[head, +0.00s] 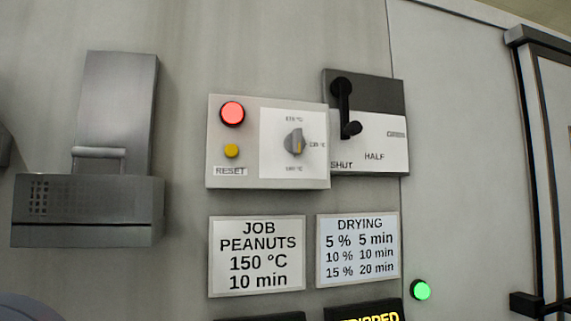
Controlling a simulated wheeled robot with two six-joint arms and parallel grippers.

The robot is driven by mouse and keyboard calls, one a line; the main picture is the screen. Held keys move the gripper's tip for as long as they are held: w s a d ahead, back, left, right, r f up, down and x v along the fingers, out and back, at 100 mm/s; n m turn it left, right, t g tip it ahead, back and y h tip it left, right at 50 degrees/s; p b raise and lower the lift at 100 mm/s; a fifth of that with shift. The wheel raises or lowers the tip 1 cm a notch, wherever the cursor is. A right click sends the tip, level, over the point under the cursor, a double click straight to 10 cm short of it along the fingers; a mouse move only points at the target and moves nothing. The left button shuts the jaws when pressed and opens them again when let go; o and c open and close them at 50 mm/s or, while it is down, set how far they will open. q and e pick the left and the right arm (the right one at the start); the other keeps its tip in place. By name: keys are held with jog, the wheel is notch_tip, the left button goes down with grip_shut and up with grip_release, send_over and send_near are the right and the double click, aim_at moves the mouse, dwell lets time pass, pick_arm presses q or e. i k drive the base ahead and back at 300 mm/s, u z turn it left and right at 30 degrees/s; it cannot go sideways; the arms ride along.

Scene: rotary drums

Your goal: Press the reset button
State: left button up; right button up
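The reset button is a small yellow round button (232,151) on a pale control box (268,180), just above its RESET label (231,171). A larger red lamp (232,113) glows above it on the same box. A grey rotary knob (295,143) on a white dial plate with temperature marks is to the right of the button. Neither of my grippers shows in the head view. Nothing covers the button.
A black lever (346,105) on a SHUT/HALF plate stands right of the box. Two signs, JOB PEANUTS (257,256) and DRYING (358,248), hang below. A grey metal bin-like fixture (88,211) is at left. A green lamp (420,290) glows at lower right.

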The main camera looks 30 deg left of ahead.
aim_at(231, 151)
jog(key=z, duration=0.15)
jog(key=k, duration=0.25)
jog(key=u, duration=0.5)
jog(key=i, duration=0.15)
jog(key=u, duration=0.75)
